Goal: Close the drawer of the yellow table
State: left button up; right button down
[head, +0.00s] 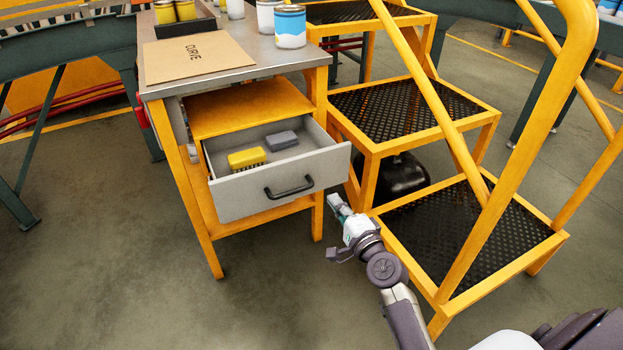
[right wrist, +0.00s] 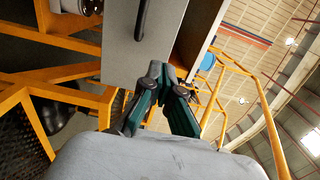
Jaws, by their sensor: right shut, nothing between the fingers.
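The yellow table (head: 205,230) has a grey metal top and stands left of centre in the head view. Its grey drawer (head: 240,196) is pulled out, with a dark bar handle (head: 289,188) on the front. A yellow brush (head: 246,158) and a grey block (head: 281,141) lie inside it. My right gripper (head: 335,202) is shut and empty, just right of the drawer front's lower right corner. In the right wrist view the drawer front (right wrist: 118,50) and handle (right wrist: 141,20) show beyond the fingers (right wrist: 163,75). Whether they touch is unclear. My left gripper is not in view.
Yellow steps (head: 478,298) with black mesh treads and rails stand close to the right of the table and my right arm. A cardboard sheet (head: 197,56) and several cans (head: 290,27) are on the tabletop. The floor (head: 110,260) in front left is clear.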

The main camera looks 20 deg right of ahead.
send_near(307, 166)
jog(key=w+b, duration=0.1)
jog(key=w, duration=0.5)
jog(key=shift+w, duration=0.15)
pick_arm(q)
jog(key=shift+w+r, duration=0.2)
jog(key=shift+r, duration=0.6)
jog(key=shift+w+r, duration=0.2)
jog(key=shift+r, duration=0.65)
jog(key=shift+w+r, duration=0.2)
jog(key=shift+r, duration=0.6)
pick_arm(e)
jog(key=shift+w, duration=0.55)
